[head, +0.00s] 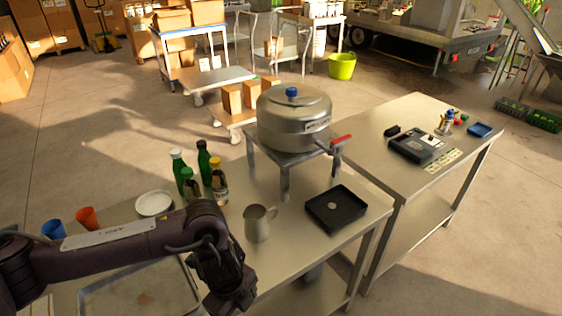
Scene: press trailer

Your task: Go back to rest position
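My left arm reaches in from the left over the near table. Its gripper (231,298) points down at the front edge of the picture, left of and nearer than the metal jug (257,224). The fingers are dark and partly cut off by the frame, so I cannot tell whether they are open or shut. I see nothing clearly held. My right gripper is not in view.
The steel table (290,245) carries several bottles (204,162), a white plate (154,203), blue (53,229) and orange (87,218) cups, a black tray (336,209) and a lidded pot (294,118) on a stand. A second table (415,115) stands right.

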